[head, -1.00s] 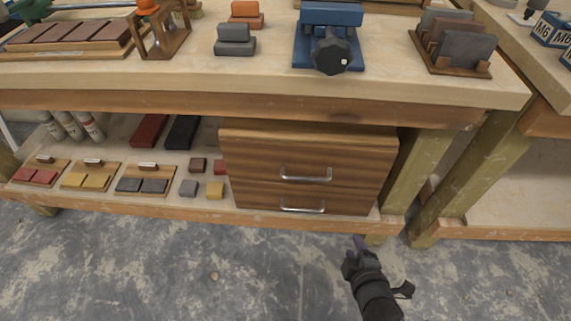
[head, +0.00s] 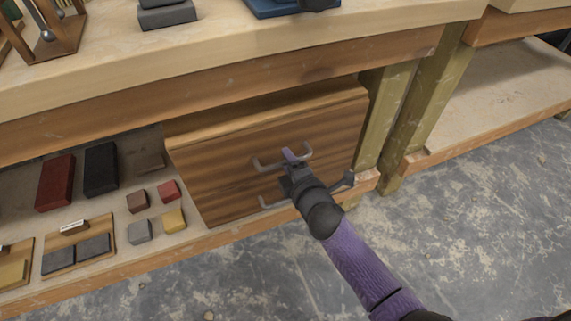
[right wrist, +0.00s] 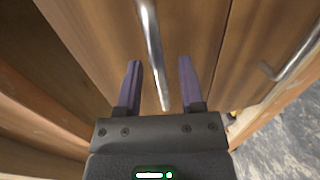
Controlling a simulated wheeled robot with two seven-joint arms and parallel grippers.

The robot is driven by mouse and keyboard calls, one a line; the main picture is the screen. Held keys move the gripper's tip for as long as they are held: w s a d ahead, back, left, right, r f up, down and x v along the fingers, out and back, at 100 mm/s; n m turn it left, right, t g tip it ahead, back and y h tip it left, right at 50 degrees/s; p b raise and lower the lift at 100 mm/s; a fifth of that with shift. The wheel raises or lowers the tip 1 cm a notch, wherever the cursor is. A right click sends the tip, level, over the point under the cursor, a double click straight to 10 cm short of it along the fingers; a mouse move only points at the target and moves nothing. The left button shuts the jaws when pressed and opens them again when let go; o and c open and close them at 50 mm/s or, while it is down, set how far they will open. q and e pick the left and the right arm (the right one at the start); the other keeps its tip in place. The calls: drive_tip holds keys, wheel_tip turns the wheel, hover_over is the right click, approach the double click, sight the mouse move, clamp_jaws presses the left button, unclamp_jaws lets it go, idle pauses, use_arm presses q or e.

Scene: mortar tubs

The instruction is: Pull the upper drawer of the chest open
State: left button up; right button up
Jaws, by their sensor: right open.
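The wooden chest (head: 265,108) sits on the bench's lower shelf, and its drawers look shut. The upper drawer (head: 220,162) has a metal bar handle (head: 262,166), partly covered by my right gripper (head: 290,156). In the right wrist view the gripper (right wrist: 159,74) is open, one purple finger on each side of the upper handle bar (right wrist: 154,45). I cannot tell whether a finger touches it. The lower handle (head: 272,203) is partly hidden by the gripper; it also shows in the right wrist view (right wrist: 292,58). My left gripper is not in view.
The bench top (head: 230,50) overhangs the chest. A bench leg (head: 385,110) stands just right of it. Several small blocks (head: 140,231) lie on the shelf to its left. The concrete floor (head: 470,220) in front is clear.

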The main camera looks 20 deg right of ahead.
drive_tip(key=shift+w, duration=0.4)
clamp_jaws()
drive_tip(key=shift+f, duration=0.1)
idle(0.5)
idle(0.4)
